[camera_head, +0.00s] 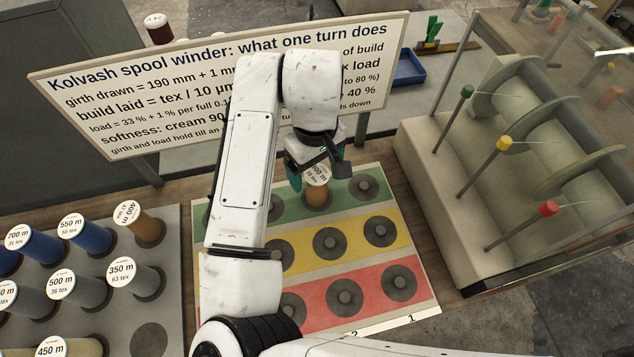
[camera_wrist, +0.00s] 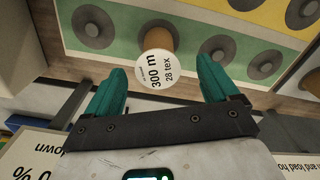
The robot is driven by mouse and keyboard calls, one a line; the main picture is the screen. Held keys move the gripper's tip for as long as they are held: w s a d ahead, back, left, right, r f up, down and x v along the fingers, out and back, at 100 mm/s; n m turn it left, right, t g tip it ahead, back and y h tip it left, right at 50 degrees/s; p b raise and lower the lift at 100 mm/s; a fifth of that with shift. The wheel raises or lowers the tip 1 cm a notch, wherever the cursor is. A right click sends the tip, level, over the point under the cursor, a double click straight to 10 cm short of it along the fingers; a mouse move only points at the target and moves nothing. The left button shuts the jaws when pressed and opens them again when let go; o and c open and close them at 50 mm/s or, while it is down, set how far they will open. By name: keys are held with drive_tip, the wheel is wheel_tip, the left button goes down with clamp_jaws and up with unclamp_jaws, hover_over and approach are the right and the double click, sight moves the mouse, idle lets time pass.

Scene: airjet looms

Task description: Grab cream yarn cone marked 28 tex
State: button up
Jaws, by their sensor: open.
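The yarn cone marked 300 m, 28 tex (camera_wrist: 157,66) stands on the green strip of the peg board; its body looks tan-yellow under a white top label. It also shows in the head view (camera_head: 317,196), partly covered by my gripper (camera_head: 318,174). In the wrist view my gripper (camera_wrist: 162,84) is open, with one teal finger on each side of the cone's label. I see gaps between the fingers and the cone; how far down the fingers reach is hard to tell.
The peg board (camera_head: 433,299) has green, yellow and red strips with bare pegs. A grey rack (camera_head: 186,243) with several labelled cones is at left. A sign (camera_head: 110,130) stands behind my arm. The winder (camera_head: 440,190) is at right, a blue tray (camera_head: 408,68) behind.

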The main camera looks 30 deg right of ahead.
drive_tip(key=shift+d+f+p, duration=0.1)
drive_tip(key=shift+f+p, duration=0.4)
drive_tip(key=shift+f, duration=2.15)
drive_tip(key=shift+c, duration=0.5)
drive_tip(key=c, duration=1.1)
drive_tip(key=shift+r, duration=0.1)
